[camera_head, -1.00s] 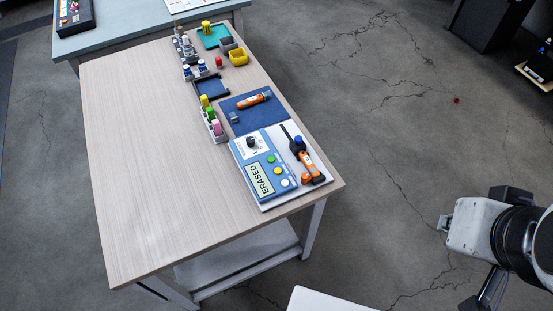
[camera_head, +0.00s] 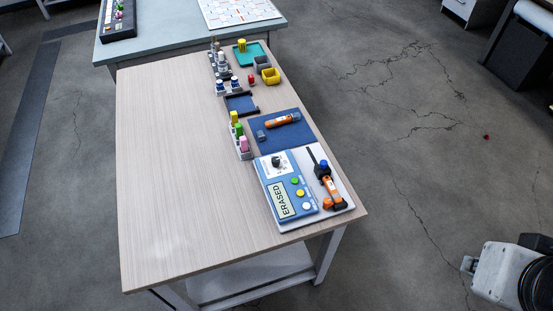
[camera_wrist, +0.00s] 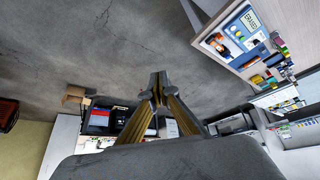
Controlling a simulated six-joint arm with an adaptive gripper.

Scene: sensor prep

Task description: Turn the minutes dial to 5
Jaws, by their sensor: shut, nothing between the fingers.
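A blue device (camera_head: 288,187) lies at the near right of the wooden table. It has a black dial (camera_head: 277,161) on a white panel, a screen reading "ERASED", and green, yellow and white buttons. The dial's marks are too small to read. The device also shows at the upper right of the wrist view (camera_wrist: 233,33). My gripper (camera_wrist: 158,78) is shut and empty in the wrist view, its fingertips together over the floor and away from the device. In the head view my arm shows at the lower right, off the table, with the fingers not clearly visible.
An orange and black tool (camera_head: 328,187) lies right of the device. Behind it are a blue mat (camera_head: 297,139) with another orange tool (camera_head: 283,120), a rack of colored bottles (camera_head: 240,140), a dark tray (camera_head: 240,104) and a yellow bin (camera_head: 270,76). The table's left side (camera_head: 170,180) is clear.

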